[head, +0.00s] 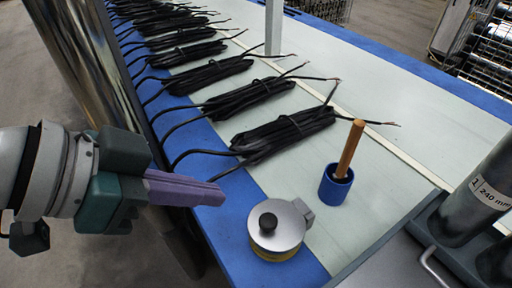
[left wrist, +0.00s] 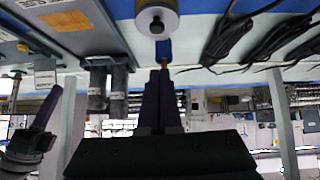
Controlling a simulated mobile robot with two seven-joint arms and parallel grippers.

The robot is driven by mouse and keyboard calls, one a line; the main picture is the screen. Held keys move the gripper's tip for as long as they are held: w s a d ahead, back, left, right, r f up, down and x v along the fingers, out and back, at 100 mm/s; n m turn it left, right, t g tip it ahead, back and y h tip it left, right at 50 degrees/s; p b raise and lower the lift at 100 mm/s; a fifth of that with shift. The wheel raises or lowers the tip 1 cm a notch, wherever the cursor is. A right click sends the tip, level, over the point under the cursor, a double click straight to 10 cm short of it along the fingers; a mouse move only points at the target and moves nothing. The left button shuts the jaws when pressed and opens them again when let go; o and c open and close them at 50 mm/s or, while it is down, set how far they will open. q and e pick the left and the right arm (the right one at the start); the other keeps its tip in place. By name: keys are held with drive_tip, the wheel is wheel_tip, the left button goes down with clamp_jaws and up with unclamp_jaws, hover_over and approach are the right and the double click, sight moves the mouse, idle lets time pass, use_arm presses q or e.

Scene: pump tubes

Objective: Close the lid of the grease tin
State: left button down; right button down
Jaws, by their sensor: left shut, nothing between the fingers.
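The grease tin (head: 277,254) stands at the near end of the bench, its yellow body showing below the lid. Its round silver lid (head: 288,232) with a black knob lies over the top, with a grey hinge block at the right. I see no clear gap under the lid. The lid also shows at the top of the left wrist view (left wrist: 170,22). My left gripper (head: 222,194) is shut and empty, left of the tin and apart from it. My right gripper (left wrist: 50,106) shows at the left of the left wrist view; its fingertips are unclear.
A blue cup (head: 335,188) with a wooden-handled brush stands behind and right of the tin. Black cable bundles (head: 285,133) lie along the bench (head: 385,190). Grey cylinders (head: 470,205) stand in a tray at the right. A shiny column (head: 95,70) rises at the left.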

use_arm(q)
drive_tip(key=b, duration=0.4)
hover_over(273, 216)
drive_tip(key=s+a, duration=0.2)
drive_tip(key=f, duration=0.7)
drive_tip(key=shift+w+a+f, duration=0.1)
drive_tip(key=shift+w+f, duration=0.15)
drive_tip(key=shift+f, duration=0.15)
wheel_tip(273, 216, down, 2)
drive_tip(key=shift+s+a+f+b, duration=0.1)
drive_tip(key=shift+f+b, duration=0.05)
drive_tip(key=shift+b, duration=0.35)
drive_tip(key=shift+f, duration=0.45)
